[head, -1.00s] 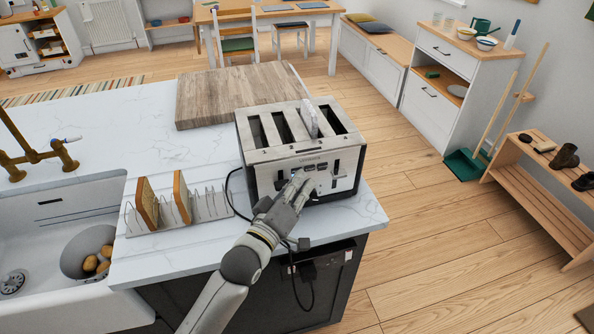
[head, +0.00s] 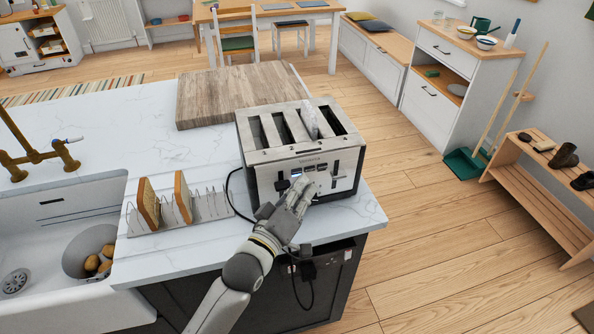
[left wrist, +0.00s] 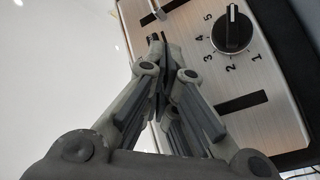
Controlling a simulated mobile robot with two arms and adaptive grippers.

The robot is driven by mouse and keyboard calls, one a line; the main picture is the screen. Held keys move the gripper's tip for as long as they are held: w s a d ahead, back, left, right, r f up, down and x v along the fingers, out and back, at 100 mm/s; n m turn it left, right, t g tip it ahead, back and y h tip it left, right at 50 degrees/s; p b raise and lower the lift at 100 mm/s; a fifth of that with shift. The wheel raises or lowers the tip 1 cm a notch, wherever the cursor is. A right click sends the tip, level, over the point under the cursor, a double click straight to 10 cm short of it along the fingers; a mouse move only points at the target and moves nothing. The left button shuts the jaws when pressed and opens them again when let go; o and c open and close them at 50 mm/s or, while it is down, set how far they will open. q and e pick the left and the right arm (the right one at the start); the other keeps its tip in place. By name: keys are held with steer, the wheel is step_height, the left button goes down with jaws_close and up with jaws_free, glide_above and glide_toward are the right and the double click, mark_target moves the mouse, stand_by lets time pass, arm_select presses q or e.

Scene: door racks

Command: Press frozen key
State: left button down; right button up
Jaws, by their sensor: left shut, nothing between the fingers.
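The toaster (head: 262,154) stands on the white counter, with small keys (head: 310,168) on its front panel. A small bluish-white patch shows at the left of these keys. The lettering is too small to tell which key is the frozen one. My left gripper (head: 302,184) is shut and empty, with its fingertips in front of the panel just below the keys. In the left wrist view the closed fingertips (left wrist: 159,46) are close to the metal panel, left of the black numbered dial (left wrist: 232,30). Whether they touch it I cannot tell. My right gripper is out of view.
A toast rack (head: 205,208) with two bread slices stands left of the toaster. A wooden board (head: 225,95) lies behind it. A black cord hangs by the counter's front edge. The sink (head: 50,215) is at the left.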

arm_select(q)
steer(key=s, duration=0.1)
steer(key=s+d+p, duration=0.1)
steer(key=s, duration=0.1)
steer(key=s+p, duration=0.1)
steer(key=shift+s+d, duration=0.25)
steer(key=shift+s, duration=0.15)
stand_by(0.6)
